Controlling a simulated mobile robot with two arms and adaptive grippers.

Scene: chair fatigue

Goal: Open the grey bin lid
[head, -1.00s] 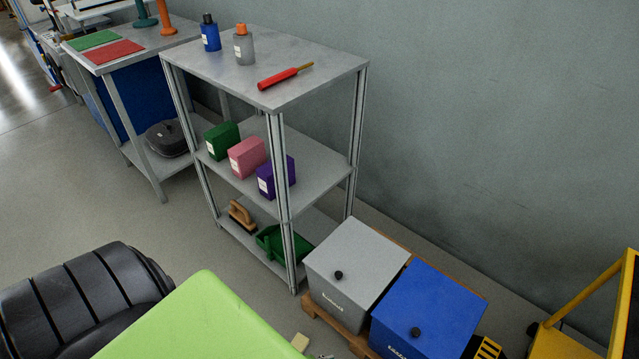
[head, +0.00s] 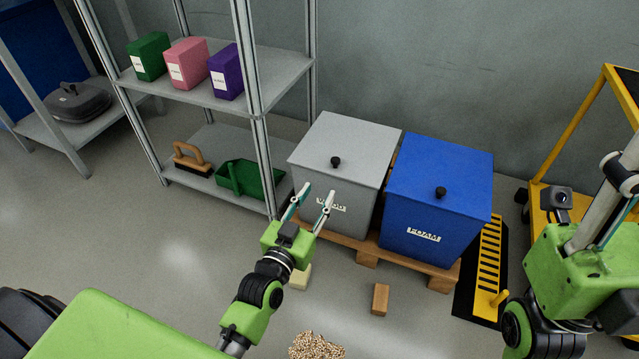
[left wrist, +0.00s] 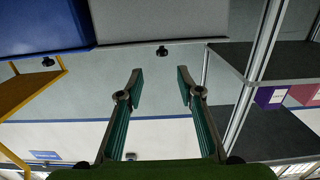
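The grey bin (head: 335,165) stands on a wooden pallet with its flat lid (head: 350,140) down and a black knob (head: 336,161) near the lid's front edge. My left gripper (head: 318,194) is open and empty, in front of the bin's label. In the left wrist view its two fingers (left wrist: 160,88) are spread, with the grey bin (left wrist: 160,20) and its knob (left wrist: 162,50) beyond them, apart from the fingertips. My right arm shows at the right edge of the head view; its green hand part (head: 570,270) is partly cut off, and its fingers do not show clearly.
A blue bin (head: 437,195) stands right beside the grey one on the pallet (head: 367,257). A metal shelf unit (head: 270,60) stands to the left. A yellow trolley (head: 565,140) is at the right. A wooden block (head: 380,299) and a grain pile (head: 316,346) lie on the floor.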

